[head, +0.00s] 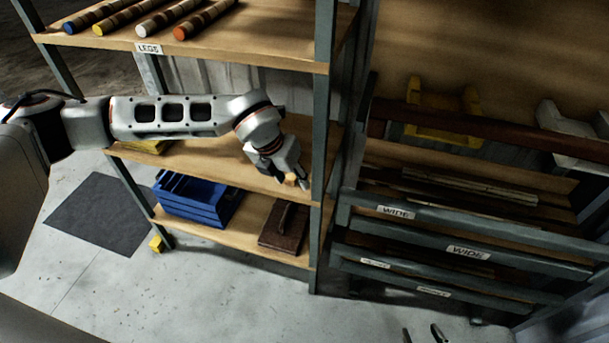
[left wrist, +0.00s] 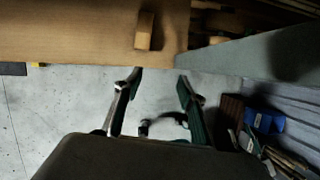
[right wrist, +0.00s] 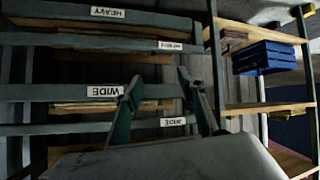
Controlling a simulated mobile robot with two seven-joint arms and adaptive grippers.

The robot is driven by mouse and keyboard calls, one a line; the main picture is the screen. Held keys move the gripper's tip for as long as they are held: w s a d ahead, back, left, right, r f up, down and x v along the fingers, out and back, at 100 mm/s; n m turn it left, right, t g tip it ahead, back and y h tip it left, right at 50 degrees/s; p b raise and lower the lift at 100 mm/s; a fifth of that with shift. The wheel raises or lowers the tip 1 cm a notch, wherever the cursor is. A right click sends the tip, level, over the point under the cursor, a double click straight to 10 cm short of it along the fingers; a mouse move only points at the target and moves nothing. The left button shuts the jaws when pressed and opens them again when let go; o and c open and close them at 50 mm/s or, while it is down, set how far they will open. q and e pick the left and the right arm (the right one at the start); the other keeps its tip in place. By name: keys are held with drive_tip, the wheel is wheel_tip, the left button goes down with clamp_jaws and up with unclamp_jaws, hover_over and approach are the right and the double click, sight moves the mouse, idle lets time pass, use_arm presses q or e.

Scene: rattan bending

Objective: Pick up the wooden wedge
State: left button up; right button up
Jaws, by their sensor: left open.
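The wooden wedge (head: 291,179) is a small tan block on the middle shelf board, near its right front corner. In the left wrist view the wedge (left wrist: 145,30) lies near the board's edge, just beyond my left fingertips. My left gripper (head: 292,182) is open beside it, partly hiding it in the head view. In the left wrist view the left gripper (left wrist: 160,77) has its fingers apart with nothing between them. My right gripper (right wrist: 155,77) is open and empty, facing the rack; only its tips show at the bottom of the head view (head: 423,333).
A shelf post (head: 321,130) stands just right of my left gripper. The top board (head: 270,45) is above my left arm. A blue bin (head: 195,200) and a brown block with a handle (head: 283,225) sit on the lower shelf. The labelled rack (head: 440,238) stands right.

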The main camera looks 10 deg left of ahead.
sight(290, 179)
use_arm(q)
drive_tip(key=shift+t+y, duration=0.4)
drive_tip(key=shift+y, duration=0.1)
drive_tip(key=w+f, duration=0.1)
drive_tip(key=f, duration=0.1)
drive_tip(key=w+a+f+b, duration=0.1)
drive_tip(key=w+f, duration=0.1)
drive_tip(key=w+a+f, duration=0.1)
drive_tip(key=w+f, duration=0.1)
drive_tip(key=shift+w+a+f+b, duration=0.15)
drive_tip(key=shift+w+a+b, duration=0.05)
drive_tip(key=shift+b, duration=0.2)
drive_tip(key=c, duration=1)
